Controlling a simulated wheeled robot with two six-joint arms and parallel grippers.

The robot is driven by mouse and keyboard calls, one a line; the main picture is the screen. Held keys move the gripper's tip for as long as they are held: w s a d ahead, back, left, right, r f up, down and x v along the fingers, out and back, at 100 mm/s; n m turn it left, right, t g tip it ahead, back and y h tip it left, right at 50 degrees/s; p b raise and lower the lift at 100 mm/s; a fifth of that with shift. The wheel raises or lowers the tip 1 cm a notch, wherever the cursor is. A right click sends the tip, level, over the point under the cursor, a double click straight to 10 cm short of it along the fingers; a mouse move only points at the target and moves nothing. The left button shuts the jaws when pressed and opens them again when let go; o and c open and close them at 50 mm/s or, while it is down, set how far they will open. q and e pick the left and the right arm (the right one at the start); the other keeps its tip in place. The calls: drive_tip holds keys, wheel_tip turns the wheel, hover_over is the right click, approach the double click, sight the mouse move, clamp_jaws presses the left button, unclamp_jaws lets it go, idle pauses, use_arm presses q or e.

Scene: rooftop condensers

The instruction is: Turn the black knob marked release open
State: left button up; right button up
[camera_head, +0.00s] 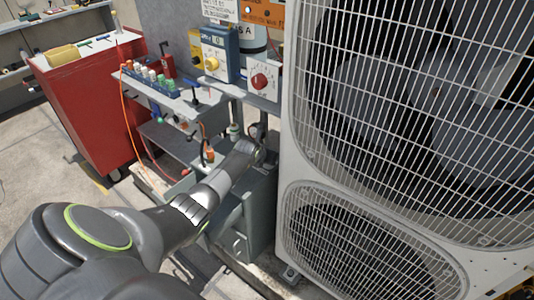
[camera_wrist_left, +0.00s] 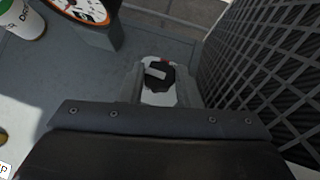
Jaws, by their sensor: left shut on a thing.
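The black knob (camera_wrist_left: 159,75) shows in the left wrist view, with a pale grey bar across its top. A white plate shows around it, with a bit of red behind it. Its marking cannot be read. My left gripper (camera_wrist_left: 158,84) has one finger on each side of the knob and is shut on it. In the head view my left gripper (camera_head: 250,150) reaches in low beside the condenser, and the knob is hidden there. My right gripper is in neither view.
The large condenser (camera_head: 291,150) with its wire grilles stands close on the right of my left arm. A white box with a red knob (camera_head: 260,81) sits above the gripper. A dial gauge (camera_wrist_left: 88,8) and a white-and-green container (camera_wrist_left: 27,18) stand nearby. A red cabinet (camera_head: 90,100) is at left.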

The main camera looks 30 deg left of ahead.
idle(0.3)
use_arm(q)
drive_tip(key=o, duration=1)
drive_tip(key=shift+s, duration=0.1)
drive_tip(key=shift+s+r, duration=0.35)
drive_tip(key=shift+r, duration=0.1)
drive_tip(key=p+v, duration=0.1)
drive_tip(key=v, duration=1.5)
drive_tip(key=shift+s+d+p, duration=0.1)
drive_tip(key=shift+s+p, duration=0.05)
drive_tip(key=shift+p, duration=0.25)
